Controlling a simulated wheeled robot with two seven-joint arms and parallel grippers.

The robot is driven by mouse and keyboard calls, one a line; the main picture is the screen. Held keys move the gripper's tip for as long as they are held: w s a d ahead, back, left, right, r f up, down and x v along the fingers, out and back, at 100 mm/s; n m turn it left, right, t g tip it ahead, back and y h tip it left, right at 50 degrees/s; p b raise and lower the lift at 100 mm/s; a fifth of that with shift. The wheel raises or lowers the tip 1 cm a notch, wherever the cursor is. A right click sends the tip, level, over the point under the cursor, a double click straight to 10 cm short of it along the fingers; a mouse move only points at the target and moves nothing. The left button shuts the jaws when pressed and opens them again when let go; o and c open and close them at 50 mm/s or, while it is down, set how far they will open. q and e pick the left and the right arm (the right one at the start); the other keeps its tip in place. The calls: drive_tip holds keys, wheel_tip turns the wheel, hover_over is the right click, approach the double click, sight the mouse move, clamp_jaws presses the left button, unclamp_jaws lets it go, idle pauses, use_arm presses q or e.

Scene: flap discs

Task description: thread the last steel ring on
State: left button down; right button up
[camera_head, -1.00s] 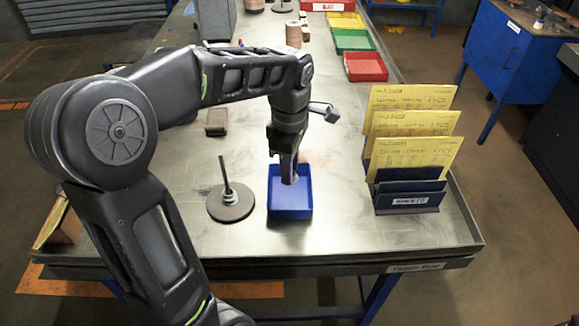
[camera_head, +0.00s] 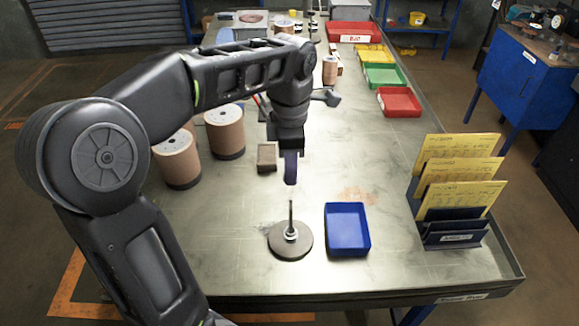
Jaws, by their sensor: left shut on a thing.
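A round stand (camera_head: 283,243) with a thin upright post (camera_head: 291,213) is on the bench, front centre. Small pale steel rings (camera_head: 291,233) sit around the foot of the post; I cannot tell how many. My left gripper (camera_head: 290,182) points down in the air, above and slightly behind the post top, apart from it. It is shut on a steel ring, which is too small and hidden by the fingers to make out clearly. The blue tray (camera_head: 348,243) right of the stand looks empty. My right gripper is not in view.
Yellow cards stand in a dark holder (camera_head: 455,232) at right. Wooden-looking spools (camera_head: 225,132) and a small brown block (camera_head: 267,157) are behind at left. Red (camera_head: 400,103), green and yellow trays line the back right.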

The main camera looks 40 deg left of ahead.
sight(291, 199)
use_arm(q)
drive_tip(key=shift+d, duration=0.1)
drive_tip(key=shift+f, duration=0.1)
drive_tip(key=shift+f, duration=0.8)
drive_tip(key=shift+f+b, duration=0.8)
drive_tip(key=shift+f, duration=1.1)
drive_tip(key=shift+f+b, duration=1.15)
drive_tip(key=shift+f, duration=0.3)
